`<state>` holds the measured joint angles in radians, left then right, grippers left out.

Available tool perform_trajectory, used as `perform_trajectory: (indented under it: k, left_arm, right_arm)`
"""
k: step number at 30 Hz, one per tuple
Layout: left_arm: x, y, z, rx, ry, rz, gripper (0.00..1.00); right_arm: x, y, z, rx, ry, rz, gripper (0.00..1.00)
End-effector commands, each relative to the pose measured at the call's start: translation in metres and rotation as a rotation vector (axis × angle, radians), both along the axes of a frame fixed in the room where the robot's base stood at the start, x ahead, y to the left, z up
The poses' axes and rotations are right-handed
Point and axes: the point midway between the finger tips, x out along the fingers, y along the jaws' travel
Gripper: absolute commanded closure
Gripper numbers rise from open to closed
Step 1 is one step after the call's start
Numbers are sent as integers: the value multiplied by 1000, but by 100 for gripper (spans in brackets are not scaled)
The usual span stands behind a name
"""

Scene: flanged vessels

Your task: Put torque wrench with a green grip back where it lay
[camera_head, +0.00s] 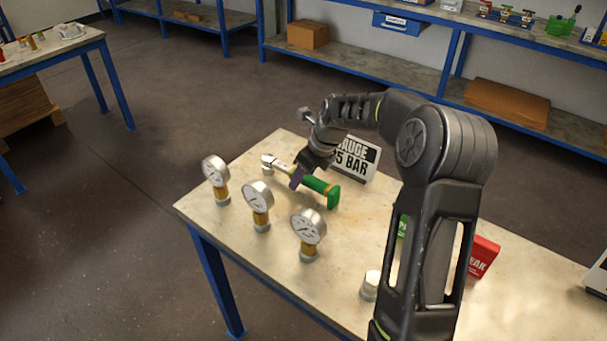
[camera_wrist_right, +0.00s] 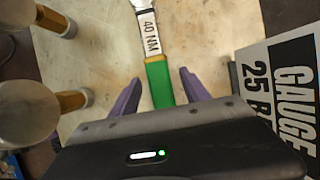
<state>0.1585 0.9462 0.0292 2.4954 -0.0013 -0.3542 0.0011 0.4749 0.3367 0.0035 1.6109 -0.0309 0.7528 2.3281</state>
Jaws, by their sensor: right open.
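The torque wrench with a green grip (camera_head: 320,187) is on or just above the pale tabletop, behind the row of gauges; I cannot tell if it touches the top. Its silver head points to the left in the head view. My right gripper (camera_head: 303,175) is over the wrench's middle and hides part of it. In the right wrist view the wrench (camera_wrist_right: 157,70) shows a "40 NM" label, and its green grip runs between the two spread fingers of my right gripper (camera_wrist_right: 158,95), with a gap on each side. My left gripper is not in view.
Three dial gauges (camera_head: 257,200) stand along the table's near left edge. A "GAUGE 25 BAR" sign (camera_head: 357,160) stands close behind the gripper. A red sign (camera_head: 483,256) and a small pale cylinder (camera_head: 370,286) are farther right. The table (camera_head: 240,160) is bare at its far left corner.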

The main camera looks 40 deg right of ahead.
Motion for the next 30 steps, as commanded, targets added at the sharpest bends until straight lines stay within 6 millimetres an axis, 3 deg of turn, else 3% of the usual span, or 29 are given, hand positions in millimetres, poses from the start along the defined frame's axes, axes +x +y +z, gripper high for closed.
perform_trajectory:
  k: [8, 21, 30]
  left_arm:
    - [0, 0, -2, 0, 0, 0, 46]
    - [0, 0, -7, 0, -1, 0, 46]
    - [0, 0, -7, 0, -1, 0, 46]
  right_arm:
    - [-4, -1, 10, 0, 0, 1, 46]
    - [-28, -8, 68, 0, 0, 0, 46]
    - [-29, -9, 72, 0, 0, 0, 46]
